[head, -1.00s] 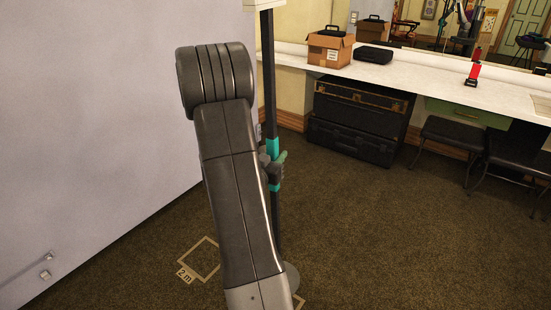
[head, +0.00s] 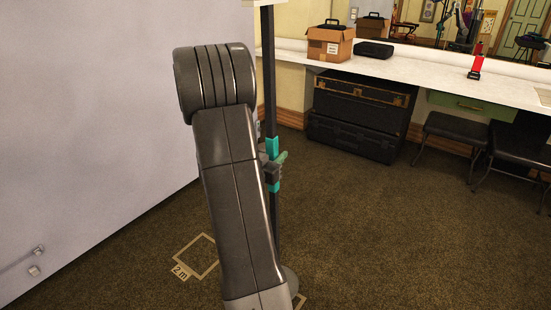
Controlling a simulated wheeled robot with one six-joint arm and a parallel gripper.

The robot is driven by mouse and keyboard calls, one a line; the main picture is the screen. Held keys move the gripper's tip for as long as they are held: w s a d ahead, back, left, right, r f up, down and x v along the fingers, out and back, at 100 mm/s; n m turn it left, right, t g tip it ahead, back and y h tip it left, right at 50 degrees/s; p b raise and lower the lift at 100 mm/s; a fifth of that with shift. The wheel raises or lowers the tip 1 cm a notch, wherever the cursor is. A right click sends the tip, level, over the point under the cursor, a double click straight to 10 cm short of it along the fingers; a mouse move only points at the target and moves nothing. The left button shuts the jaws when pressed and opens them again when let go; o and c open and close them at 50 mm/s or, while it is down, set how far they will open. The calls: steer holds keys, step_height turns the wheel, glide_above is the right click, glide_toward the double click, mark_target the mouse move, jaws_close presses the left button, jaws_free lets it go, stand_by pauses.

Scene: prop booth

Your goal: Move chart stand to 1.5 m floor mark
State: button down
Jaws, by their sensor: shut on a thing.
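The chart stand (head: 270,100) is a dark upright pole with a teal band, and its grey round base (head: 290,281) shows low beside my arm. A pale board edge at its top is cut off by the frame. My gripper (head: 272,173), mostly hidden behind my arm, is shut on the pole at the teal band. A square floor mark labelled 2 m (head: 195,257) lies left of my arm. A corner of another pale floor mark (head: 301,300) shows by the base; its label is hidden.
A pale wall (head: 90,120) stands on the left. A white counter (head: 430,70) along the back holds a cardboard box (head: 330,43) and a red object (head: 476,66). Black trunks (head: 362,115) and dark stools (head: 450,132) stand below. Carpet in the middle and right is clear.

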steer(key=m+h+b, duration=0.1)
steer(key=b, duration=0.9)
glide_above(271, 199)
steer(key=x, duration=0.3)
steer(key=shift+g, duration=0.4)
steer(key=shift+s+a+f, duration=0.1)
steer(key=shift+f, duration=1.95)
steer(key=shift+s+a+f, duration=0.1)
steer(key=shift+f, duration=2.2)
steer(key=shift+f+b, duration=0.85)
steer(key=shift+b, duration=0.2)
steer(key=shift+f+b, duration=1.45)
steer(key=shift+f, duration=1)
steer(key=c, duration=1.1)
jaws_free()
steer(key=shift+o, duration=0.3)
steer(key=shift+f, duration=0.15)
steer(key=shift+s, duration=0.15)
